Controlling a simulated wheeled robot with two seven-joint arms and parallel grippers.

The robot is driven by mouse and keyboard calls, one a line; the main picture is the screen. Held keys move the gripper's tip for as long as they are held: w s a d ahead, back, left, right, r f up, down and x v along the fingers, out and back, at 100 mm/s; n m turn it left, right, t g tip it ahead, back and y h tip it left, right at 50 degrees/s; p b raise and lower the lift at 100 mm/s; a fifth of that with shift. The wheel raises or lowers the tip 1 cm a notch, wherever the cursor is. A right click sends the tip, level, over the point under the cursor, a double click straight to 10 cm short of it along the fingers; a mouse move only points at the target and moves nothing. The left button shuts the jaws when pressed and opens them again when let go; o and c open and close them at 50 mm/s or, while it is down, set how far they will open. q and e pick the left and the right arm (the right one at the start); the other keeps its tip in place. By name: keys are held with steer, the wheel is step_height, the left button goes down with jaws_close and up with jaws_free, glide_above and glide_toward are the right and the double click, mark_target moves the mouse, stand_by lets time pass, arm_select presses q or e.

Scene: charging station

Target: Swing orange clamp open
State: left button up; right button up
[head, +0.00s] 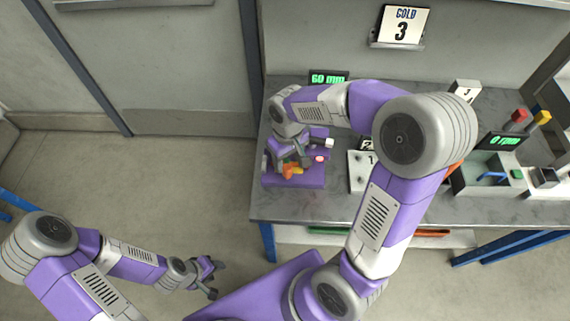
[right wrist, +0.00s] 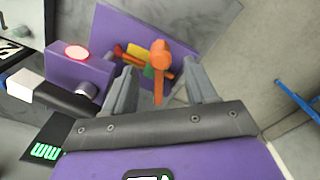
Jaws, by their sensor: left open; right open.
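The orange clamp (right wrist: 159,58) shows in the right wrist view as a rounded head on a short stem, in front of a purple station (right wrist: 125,28). In the head view the clamp (head: 291,171) is small and partly hidden by my arm, over the purple base (head: 293,181) at the table's left end. My right gripper (right wrist: 159,70) is open, with one finger on each side of the clamp's head; I cannot tell whether either touches it. My left gripper (head: 209,279) is open and empty, low over the floor, away from the table.
A red-lit button (right wrist: 77,53) and a black cylinder with a white end (right wrist: 28,88) are left of the clamp. A green-lit display (head: 328,77) stands behind. White blocks and a tray (head: 486,172) occupy the table's right side.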

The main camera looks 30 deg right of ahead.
mark_target(287, 167)
step_height(287, 167, down, 5)
steer(key=shift+s+r+b, duration=0.1)
steer(key=shift+b, duration=0.45)
steer(key=shift+c, duration=0.2)
jaws_close()
